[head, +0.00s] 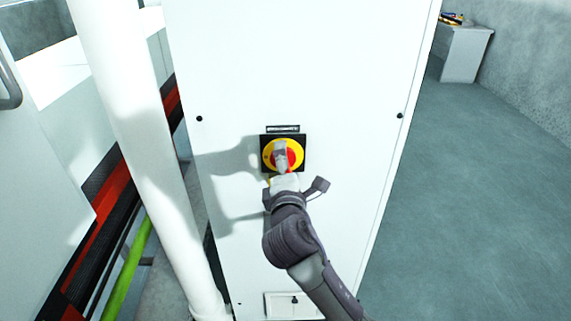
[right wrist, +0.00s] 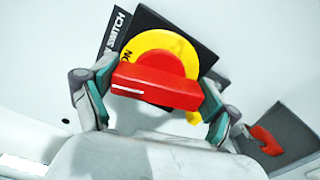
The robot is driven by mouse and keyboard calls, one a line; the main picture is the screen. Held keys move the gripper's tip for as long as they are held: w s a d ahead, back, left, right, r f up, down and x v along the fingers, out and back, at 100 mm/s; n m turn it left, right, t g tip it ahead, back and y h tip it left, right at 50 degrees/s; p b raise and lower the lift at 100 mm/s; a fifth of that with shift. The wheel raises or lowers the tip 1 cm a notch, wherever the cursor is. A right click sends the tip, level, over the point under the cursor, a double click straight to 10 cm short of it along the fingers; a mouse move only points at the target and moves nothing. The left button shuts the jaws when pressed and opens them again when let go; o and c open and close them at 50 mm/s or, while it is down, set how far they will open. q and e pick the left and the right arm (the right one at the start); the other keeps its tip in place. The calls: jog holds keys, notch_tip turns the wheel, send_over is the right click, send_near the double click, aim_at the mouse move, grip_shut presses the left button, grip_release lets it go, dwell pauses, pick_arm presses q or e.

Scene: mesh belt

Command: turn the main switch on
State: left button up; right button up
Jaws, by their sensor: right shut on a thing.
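The main switch (head: 267,154) is a black plate with a yellow ring and a red handle on the front of a tall white cabinet. In the right wrist view its red handle (right wrist: 155,87) lies across the picture, with a white mark at its left end. Part of the word "SWITCH" shows on the plate, and "ON" shows on the yellow ring (right wrist: 168,47). My right gripper (head: 281,153) is at the switch, with one finger at each end of the handle, shut on it. In the head view it partly covers the handle. My left gripper is not in view.
The white cabinet (head: 290,60) fills the middle. A thick white pipe (head: 135,130) stands left of it, beside a green bar (head: 128,270) and red-black parts. Open grey floor (head: 470,200) lies right. A second red handle (right wrist: 267,139) shows in the right wrist view.

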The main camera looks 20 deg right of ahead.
jog(key=shift+f+m, duration=0.15)
jog(key=shift+m, duration=1.15)
jog(key=o, duration=0.9)
jog(key=v, duration=1.2)
